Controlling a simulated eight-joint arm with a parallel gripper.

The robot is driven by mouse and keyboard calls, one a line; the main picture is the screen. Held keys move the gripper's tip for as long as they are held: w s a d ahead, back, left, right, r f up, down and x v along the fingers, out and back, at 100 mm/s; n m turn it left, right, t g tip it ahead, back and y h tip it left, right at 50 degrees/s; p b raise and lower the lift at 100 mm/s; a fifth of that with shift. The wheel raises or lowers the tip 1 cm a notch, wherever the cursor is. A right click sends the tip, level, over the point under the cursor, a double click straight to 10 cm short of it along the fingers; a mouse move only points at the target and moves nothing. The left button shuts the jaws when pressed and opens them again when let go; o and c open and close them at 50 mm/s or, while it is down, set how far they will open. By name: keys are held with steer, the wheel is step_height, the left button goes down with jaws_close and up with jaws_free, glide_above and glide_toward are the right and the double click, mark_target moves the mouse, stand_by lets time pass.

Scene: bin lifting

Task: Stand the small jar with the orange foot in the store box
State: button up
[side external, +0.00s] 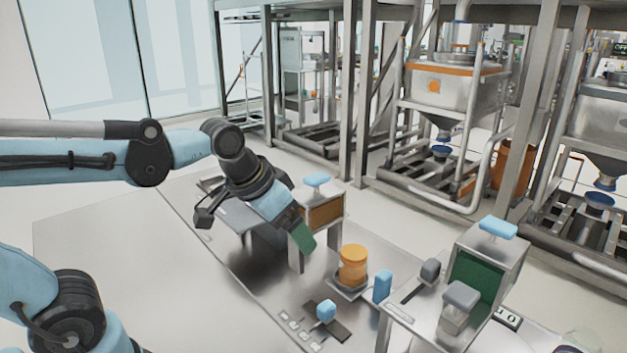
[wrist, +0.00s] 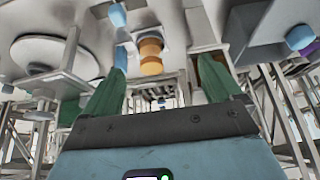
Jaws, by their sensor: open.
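An orange jar (side external: 353,266) stands upright on a small grey plate (side external: 346,288) near the middle of the bench. I cannot make out a separate orange foot in the side view. My gripper (side external: 302,240) has green fingers and is left of the jar, apart from it. In the wrist view my gripper (wrist: 162,65) is open and empty. Two boxes have blue top handles: one with a brown panel (side external: 325,214), one with a green interior (side external: 480,275). I cannot tell which is the store box.
A blue block (side external: 382,286) stands close to the jar's right. A blue knob (side external: 326,310) on a dark strip is in front. Grey knobbed blocks (side external: 460,297) stand by the green-lined box. The bench's left part (side external: 120,240) is clear. Metal frames stand behind.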

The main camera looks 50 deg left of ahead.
steer(key=w+d+r+g, duration=0.2)
steer(key=w+r+g, duration=0.1)
steer(key=w, duration=0.4)
steer(key=m+g, duration=0.1)
steer(key=g, duration=0.2)
glide_above(355, 251)
steer(key=f, duration=0.2)
step_height(355, 251, down, 12)
steer(key=shift+r, duration=0.15)
steer(key=c, duration=1.3)
steer(key=shift+r, duration=0.15)
